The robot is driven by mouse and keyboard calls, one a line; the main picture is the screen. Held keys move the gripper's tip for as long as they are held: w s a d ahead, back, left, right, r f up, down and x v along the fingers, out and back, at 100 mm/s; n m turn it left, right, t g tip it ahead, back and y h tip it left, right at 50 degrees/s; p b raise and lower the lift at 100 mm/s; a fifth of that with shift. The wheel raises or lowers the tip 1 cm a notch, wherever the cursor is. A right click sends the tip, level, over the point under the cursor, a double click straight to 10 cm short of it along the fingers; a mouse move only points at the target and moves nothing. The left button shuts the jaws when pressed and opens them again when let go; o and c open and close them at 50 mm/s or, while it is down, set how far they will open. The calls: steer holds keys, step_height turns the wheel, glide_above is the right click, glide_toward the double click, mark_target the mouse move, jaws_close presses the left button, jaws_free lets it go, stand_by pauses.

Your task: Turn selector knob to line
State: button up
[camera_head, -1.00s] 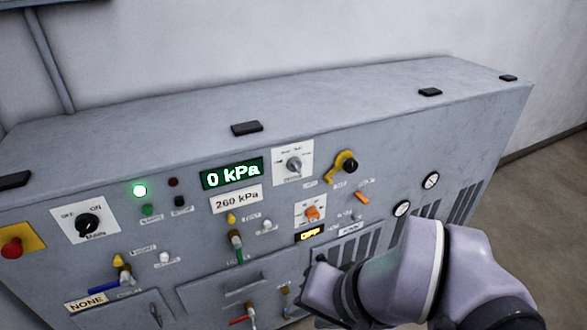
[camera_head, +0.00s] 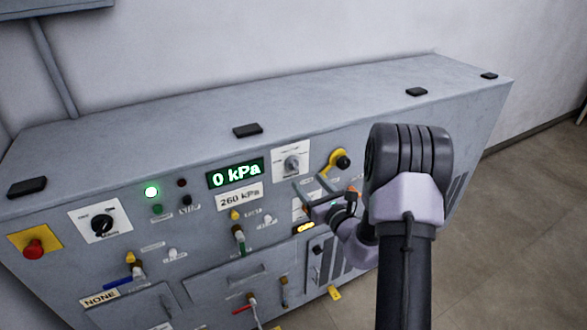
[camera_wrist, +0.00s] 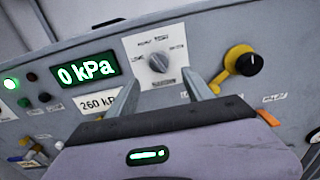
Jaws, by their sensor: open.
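The selector knob (camera_head: 291,163) is a small grey knob on a white label plate in the upper middle of the panel. In the wrist view the knob (camera_wrist: 158,62) stands above and between my fingertips, its plate printed with several position marks too blurred to read. My gripper (camera_head: 310,190) is just below the knob's plate in the head view. In the wrist view my gripper (camera_wrist: 202,85) has its two fingers apart, with nothing between them. The fingers do not appear to touch the knob.
A green display (camera_head: 236,173) reads 0 kPa, above a 260 kPa label (camera_head: 239,196). A black knob with a yellow lever (camera_wrist: 240,65) is close on the right. A red button (camera_head: 33,249) is far left.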

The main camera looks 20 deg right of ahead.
mark_target(296, 168)
steer(key=w, duration=0.8)
steer(key=shift+w+a, duration=0.2)
steer(key=shift+w, duration=0.1)
steer(key=shift+b, duration=0.3)
jaws_close()
